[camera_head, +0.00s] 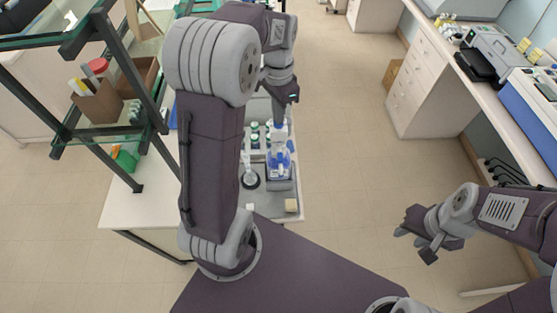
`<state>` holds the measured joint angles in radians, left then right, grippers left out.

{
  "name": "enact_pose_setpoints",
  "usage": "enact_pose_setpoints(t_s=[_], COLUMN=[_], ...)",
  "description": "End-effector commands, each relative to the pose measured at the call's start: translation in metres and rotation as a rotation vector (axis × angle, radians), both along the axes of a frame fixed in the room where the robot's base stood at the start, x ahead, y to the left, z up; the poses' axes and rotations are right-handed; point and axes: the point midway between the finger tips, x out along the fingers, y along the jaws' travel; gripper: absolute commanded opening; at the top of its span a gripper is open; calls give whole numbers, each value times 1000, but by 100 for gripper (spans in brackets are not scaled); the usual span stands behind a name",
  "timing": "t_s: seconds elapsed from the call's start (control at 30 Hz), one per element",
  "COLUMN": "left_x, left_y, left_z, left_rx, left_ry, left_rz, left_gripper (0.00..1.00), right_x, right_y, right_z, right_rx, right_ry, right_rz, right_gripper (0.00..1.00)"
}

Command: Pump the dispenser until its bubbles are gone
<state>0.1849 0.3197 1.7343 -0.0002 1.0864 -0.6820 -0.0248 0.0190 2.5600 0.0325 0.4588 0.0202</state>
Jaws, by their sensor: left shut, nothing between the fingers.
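The dispenser (280,163) is a bottle with blue parts and a pale upper body. It stands upright on a grey tray (264,203) on the white bench. My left gripper (281,105) is shut and empty, pointing down directly above the dispenser's top. I cannot tell whether it touches the top, and bubbles are too small to make out. My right gripper (416,241) is open and empty, over the floor to the right, well away from the bench.
A dark-framed shelf (150,90) rises at left.

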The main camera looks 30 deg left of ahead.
Motion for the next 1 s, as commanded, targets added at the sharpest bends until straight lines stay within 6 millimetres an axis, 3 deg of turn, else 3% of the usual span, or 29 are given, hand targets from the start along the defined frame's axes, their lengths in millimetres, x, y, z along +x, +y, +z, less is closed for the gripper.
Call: enact_pose_setpoints(t_s=[0.33,0.83,1.0], left_x=[-1,-1,0], left_y=[0,0,0], left_z=[1,46,50], left_rx=[-2,-1,0], left_ry=[7,3,2], left_rz=[0,0,0], left_gripper=[0,0,0], right_x=[0,0,0], right_y=[0,0,0], right_z=[2,45,49], right_rx=[0,0,0], right_ry=[0,0,0], right_rz=[0,0,0], right_gripper=[38,38,38])
